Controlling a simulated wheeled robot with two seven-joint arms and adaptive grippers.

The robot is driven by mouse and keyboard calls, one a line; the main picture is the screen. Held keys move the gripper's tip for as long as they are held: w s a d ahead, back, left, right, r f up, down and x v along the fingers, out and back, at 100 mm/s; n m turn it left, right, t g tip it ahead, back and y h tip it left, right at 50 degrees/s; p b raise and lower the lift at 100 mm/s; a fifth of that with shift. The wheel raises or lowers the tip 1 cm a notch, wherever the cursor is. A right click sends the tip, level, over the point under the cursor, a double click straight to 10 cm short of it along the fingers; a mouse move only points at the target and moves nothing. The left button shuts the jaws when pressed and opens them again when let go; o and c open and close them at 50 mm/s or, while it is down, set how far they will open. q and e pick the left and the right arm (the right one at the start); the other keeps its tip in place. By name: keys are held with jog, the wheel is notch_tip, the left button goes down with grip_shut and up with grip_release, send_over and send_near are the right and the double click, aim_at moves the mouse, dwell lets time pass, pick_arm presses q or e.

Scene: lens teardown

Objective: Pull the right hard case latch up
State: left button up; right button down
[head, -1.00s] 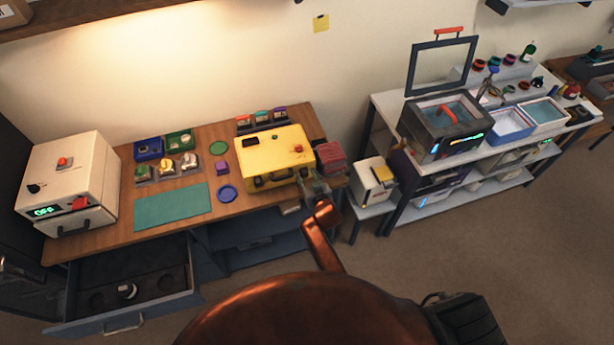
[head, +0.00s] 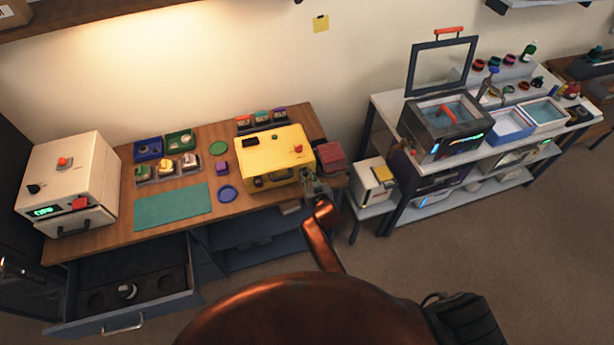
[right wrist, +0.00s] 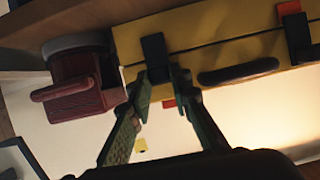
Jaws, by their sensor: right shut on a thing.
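The yellow hard case (head: 262,156) sits shut on the wooden bench. It also shows in the right wrist view (right wrist: 205,28), with its black carry handle (right wrist: 238,72) on the front. The right latch (right wrist: 155,50) is a black tab on the case front, nearest the dark red box. My right gripper (right wrist: 160,76) is shut on the lower part of this latch, with one finger on each side. In the head view my right gripper (head: 312,187) is at the case's front right corner and hides the latch. The other black latch (right wrist: 297,32) is beyond the handle.
A dark red box (head: 331,158) with a handle stands close to the case's right side. A blue round dish (head: 228,194) and a teal mat (head: 172,206) lie to the left. An open drawer (head: 125,290) juts out below the bench at the left.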

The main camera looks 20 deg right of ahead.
notch_tip(320, 180, up, 2)
jog(key=shift+r+p, duration=0.2)
jog(key=shift+p, duration=1)
jog(key=shift+f, duration=0.1)
jog(key=c, duration=1.8)
grip_release()
jog(key=shift+o, duration=0.2)
jog(key=shift+s, duration=0.1)
jog(key=v, duration=1.1)
jog(key=shift+s+r, duration=0.25)
jog(key=shift+s, duration=0.1)
